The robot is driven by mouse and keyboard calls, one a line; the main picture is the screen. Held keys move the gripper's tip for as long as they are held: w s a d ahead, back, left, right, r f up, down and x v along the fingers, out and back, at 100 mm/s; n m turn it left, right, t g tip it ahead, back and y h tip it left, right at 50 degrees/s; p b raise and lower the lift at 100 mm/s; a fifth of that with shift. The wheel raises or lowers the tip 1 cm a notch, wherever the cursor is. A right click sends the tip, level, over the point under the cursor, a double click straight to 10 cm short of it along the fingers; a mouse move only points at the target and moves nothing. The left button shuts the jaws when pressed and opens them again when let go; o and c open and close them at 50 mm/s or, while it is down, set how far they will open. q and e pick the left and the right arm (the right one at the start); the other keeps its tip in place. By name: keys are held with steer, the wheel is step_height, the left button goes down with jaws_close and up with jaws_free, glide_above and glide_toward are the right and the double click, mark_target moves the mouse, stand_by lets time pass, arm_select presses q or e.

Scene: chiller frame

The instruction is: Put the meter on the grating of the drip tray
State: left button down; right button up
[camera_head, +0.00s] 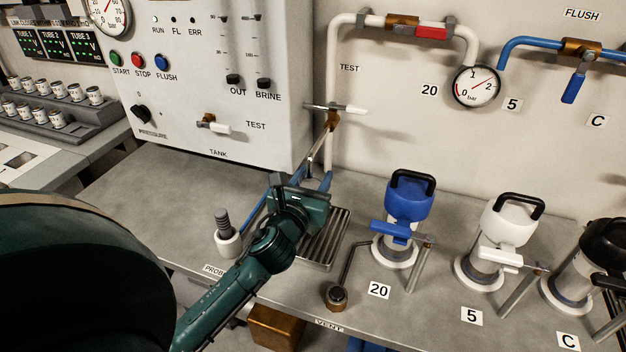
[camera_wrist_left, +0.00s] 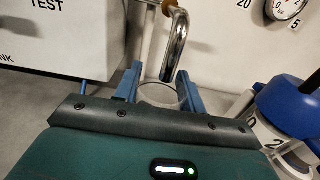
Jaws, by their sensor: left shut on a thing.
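My left gripper (camera_head: 307,180) is over the back of the drip tray (camera_head: 325,240), near the steel spout of the test tap (camera_head: 328,140). In the left wrist view, its blue fingers (camera_wrist_left: 159,88) are shut on a pale, round-rimmed thing (camera_wrist_left: 158,94), which I take to be the meter. Only its upper rim shows there, below the spout (camera_wrist_left: 176,45); the gripper hides most of it in the head view. I cannot tell whether its bottom touches the grating. The slatted grating shows right of my left wrist. My right gripper is not in view.
A probe holder (camera_head: 228,243) with a grey ribbed probe stands left of the tray. A vent fitting (camera_head: 337,297) with a bent pipe is at front right. Blue (camera_head: 410,200) and white (camera_head: 508,222) capped housings stand further right. The control box (camera_head: 215,80) overhangs behind left.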

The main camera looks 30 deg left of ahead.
arm_select(q)
steer(key=shift+s+f, duration=0.15)
steer(key=shift+f, duration=0.1)
steer(key=shift+f, duration=0.2)
steer(key=c, duration=0.8)
jaws_free()
steer(key=shift+c, duration=0.2)
steer(key=shift+r, duration=0.2)
steer(key=b+v, duration=0.1)
steer(key=v, duration=1.1)
steer(key=shift+b, duration=0.35)
